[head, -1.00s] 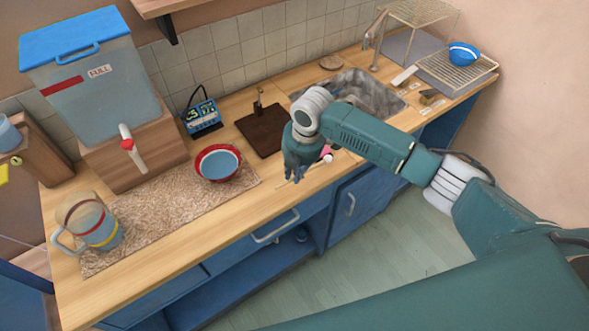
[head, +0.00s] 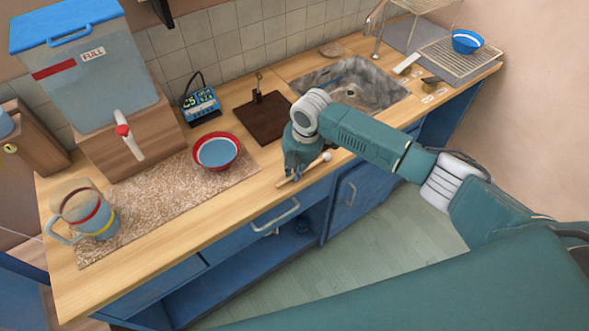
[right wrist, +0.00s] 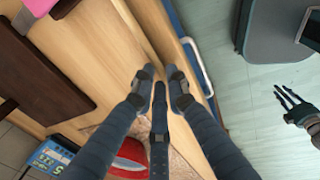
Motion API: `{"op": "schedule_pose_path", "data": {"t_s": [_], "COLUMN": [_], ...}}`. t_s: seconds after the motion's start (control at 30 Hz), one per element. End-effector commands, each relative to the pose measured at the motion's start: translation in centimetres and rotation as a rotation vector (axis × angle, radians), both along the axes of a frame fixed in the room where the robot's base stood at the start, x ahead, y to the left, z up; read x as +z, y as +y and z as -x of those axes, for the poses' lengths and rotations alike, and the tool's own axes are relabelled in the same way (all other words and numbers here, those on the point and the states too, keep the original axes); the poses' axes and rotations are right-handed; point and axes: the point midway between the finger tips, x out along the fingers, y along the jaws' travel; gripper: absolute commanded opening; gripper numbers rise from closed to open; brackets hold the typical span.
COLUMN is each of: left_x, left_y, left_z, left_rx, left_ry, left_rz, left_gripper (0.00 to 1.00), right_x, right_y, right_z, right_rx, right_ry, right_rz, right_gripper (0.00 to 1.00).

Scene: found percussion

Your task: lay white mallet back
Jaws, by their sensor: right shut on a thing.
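The white mallet, a thin light wooden stick with a white ball head (head: 326,157), shows in the head view at the counter's front edge. My right gripper (head: 293,174) is shut on its stick, with the ball to the right and the stick's end poking out lower left. I cannot tell whether the mallet touches the counter. In the right wrist view, my right gripper's fingers (right wrist: 164,84) sit over the counter edge; the mallet is hard to make out there. My left gripper (right wrist: 283,96) shows at the right of that view, fingers spread and empty, over the floor.
A dark brown board (head: 265,118) lies behind the gripper. A red-rimmed bowl (head: 217,153) sits on the speckled mat (head: 165,200) to the left. A digital display (head: 201,104) stands behind. The sink (head: 350,85) is at the right. A drawer handle (head: 275,217) juts out below the edge.

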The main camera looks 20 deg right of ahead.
Motion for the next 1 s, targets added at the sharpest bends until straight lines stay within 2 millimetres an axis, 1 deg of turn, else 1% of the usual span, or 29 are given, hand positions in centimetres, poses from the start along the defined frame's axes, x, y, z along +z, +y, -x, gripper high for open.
{"op": "schedule_pose_path", "data": {"t_s": [0.47, 0.5, 0.57, 0.6, 0.87, 1.0], "left_x": [0.03, 0.03, 0.03, 0.03, 0.03, 0.04], "left_y": [-0.18, -0.18, -0.19, -0.19, -0.20, -0.11], "left_z": [-0.04, -0.04, -0.05, -0.05, -0.03, 0.02], "left_rx": [-0.001, -0.001, -0.001, -0.001, -0.001, 0.000], "left_ry": [-0.001, -0.001, -0.002, -0.002, -0.002, -0.001], "left_rz": [0.002, 0.002, 0.002, 0.002, 0.002, 0.001], "left_gripper": [0.29, 0.29, 0.29, 0.29, 0.29, 0.29], "right_x": [-0.62, -0.64, -0.64, -0.62, -0.60, 0.08], "right_y": [0.01, 0.02, 0.02, 0.02, -0.03, -0.07], "right_z": [0.12, 0.13, 0.13, 0.12, 0.10, 0.09], "right_rx": [0.000, 0.000, 0.000, 0.000, 0.000, 0.000], "right_ry": [0.003, 0.003, 0.003, 0.003, 0.003, 0.000], "right_rz": [0.000, 0.000, 0.000, 0.000, 0.001, 0.000], "right_gripper": [0.00, 0.19, 0.31, 0.35, 0.35, 0.35]}}
